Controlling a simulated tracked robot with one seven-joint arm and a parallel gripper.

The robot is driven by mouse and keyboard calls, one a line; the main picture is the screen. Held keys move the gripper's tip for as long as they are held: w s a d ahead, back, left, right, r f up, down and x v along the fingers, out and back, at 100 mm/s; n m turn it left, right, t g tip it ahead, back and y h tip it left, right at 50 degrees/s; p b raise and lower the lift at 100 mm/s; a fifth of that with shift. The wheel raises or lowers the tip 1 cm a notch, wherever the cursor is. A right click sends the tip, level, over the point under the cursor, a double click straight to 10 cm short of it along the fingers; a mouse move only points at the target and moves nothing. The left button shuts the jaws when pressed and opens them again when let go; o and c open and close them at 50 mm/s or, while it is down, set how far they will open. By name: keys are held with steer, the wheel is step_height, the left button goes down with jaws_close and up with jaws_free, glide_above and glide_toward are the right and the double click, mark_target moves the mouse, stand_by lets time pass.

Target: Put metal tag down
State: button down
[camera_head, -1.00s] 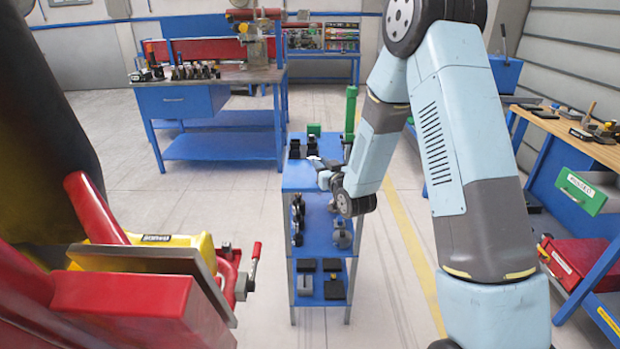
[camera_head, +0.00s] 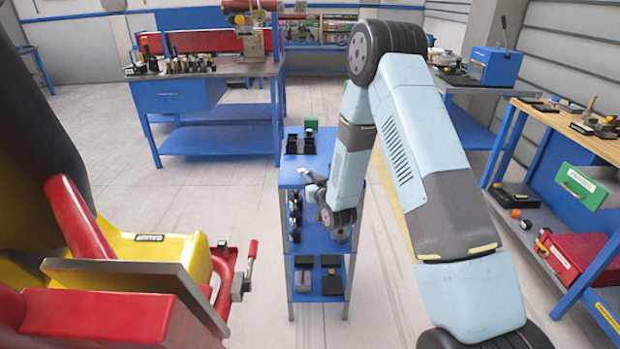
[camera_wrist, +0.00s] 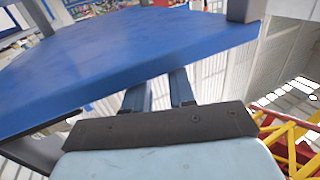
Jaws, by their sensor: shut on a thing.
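My gripper (camera_head: 311,180) is at the front of the blue shelf cart (camera_head: 299,171), by its top board. In the wrist view, the two fingers of my gripper (camera_wrist: 160,90) reach to the edge of a blue board (camera_wrist: 150,55), which hides their tips. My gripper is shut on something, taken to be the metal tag. The tag itself is hidden in both views, so its pose and whether it touches the cart cannot be told.
Black bins (camera_head: 299,145) and a green block (camera_head: 311,124) stand at the back of the cart's top. Lower shelves hold dark parts (camera_head: 332,284). A red and yellow machine (camera_head: 150,262) stands at left, a workbench (camera_head: 560,130) at right. Floor left of the cart is clear.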

steer(key=c, duration=0.9)
jaws_free()
steer(key=shift+c, duration=0.2)
